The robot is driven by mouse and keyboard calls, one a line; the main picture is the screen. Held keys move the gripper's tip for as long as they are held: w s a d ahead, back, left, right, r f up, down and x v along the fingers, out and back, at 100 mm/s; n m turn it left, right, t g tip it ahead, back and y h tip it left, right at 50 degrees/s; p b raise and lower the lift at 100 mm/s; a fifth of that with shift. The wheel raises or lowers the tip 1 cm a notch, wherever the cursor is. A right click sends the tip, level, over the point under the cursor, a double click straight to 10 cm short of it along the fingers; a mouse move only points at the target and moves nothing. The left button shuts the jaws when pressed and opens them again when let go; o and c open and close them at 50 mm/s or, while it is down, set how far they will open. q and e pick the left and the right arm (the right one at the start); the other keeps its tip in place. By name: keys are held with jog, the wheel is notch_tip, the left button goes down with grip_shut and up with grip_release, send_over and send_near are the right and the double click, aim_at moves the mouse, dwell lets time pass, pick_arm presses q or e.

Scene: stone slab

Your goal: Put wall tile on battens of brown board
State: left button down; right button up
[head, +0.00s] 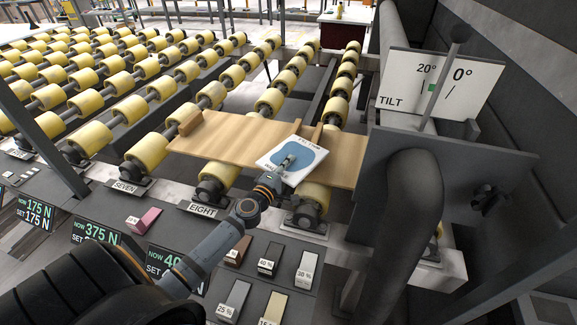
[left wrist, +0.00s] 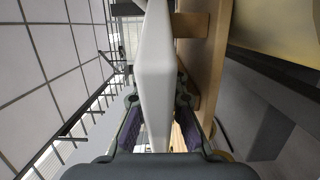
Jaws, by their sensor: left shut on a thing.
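The wall tile (head: 311,163) is a white plate with a blue patch and lettering. My left gripper (head: 287,161) is shut on its near edge. The brown board (head: 235,143) lies flat across the yellow rollers, with one batten (head: 190,123) at its left and another (head: 316,133) near the tile. In the left wrist view the tile (left wrist: 155,65) is edge-on between my two fingers, roughly parallel to the board (left wrist: 213,60). A batten (left wrist: 191,25) is close beside the tile; I cannot tell whether they touch. My right gripper is out of view.
Rows of yellow rollers (head: 150,150) fill the left and back. A grey post with a tilt sign (head: 400,85) stands at the right of the board. Loose labelled blocks (head: 268,258) lie on the dark front panel, beside force displays (head: 97,232).

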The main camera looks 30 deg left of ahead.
pick_arm(q)
jog(key=c, duration=1.4)
grip_release()
jog(key=shift+f, duration=0.1)
jog(key=shift+s+r, duration=0.1)
jog(key=shift+r, duration=0.1)
jog(key=s, duration=0.4)
jog(key=s+b, duration=0.1)
jog(key=s, duration=0.7)
jog(key=shift+d+b, duration=0.25)
jog(key=shift+b, duration=0.05)
jog(key=shift+f, duration=0.1)
